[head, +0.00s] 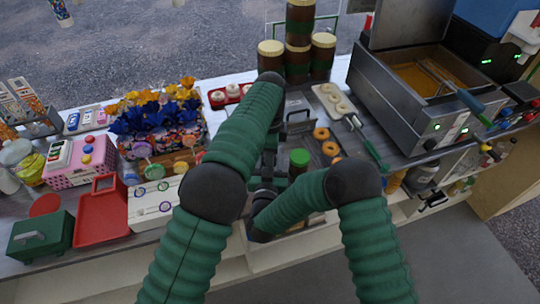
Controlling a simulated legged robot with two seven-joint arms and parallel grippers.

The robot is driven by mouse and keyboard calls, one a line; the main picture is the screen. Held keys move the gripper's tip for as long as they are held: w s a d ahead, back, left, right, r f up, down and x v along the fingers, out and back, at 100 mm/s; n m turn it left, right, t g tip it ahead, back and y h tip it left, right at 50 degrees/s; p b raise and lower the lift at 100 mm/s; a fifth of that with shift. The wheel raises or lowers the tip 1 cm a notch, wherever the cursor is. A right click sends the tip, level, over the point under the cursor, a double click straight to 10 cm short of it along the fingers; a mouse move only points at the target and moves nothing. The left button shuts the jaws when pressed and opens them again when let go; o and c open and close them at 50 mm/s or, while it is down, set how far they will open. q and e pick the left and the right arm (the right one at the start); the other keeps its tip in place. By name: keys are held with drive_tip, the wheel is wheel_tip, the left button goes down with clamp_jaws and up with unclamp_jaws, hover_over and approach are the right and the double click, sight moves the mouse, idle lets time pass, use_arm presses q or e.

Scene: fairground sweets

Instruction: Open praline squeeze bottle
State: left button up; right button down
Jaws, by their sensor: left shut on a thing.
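A bottle with a green cap (300,158) stands upright near the middle of the counter; I take it for the praline squeeze bottle. Its cap is on, and its lower part is hidden. My left arm reaches over the counter and bends down at the wrist. My left gripper (281,182) is beside the bottle and shut on it, with the fingers mostly hidden. My right forearm crosses in front, below the bottle, and its wrist ends close to the left gripper. My right gripper's fingers cannot be made out there.
Brown jars with cream lids (299,48) stand behind. Ring-shaped doughnuts (321,133) and a tray of pale rings (334,100) lie right of the bottle. A fryer (417,84) stands further right. A red tray (101,212) and a green box (41,236) are at left.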

use_arm(q)
clamp_jaws()
drive_tip(key=n, duration=0.3)
drive_tip(key=shift+w, duration=0.1)
drive_tip(key=o, duration=1)
unclamp_jaws()
drive_tip(key=shift+r, duration=0.15)
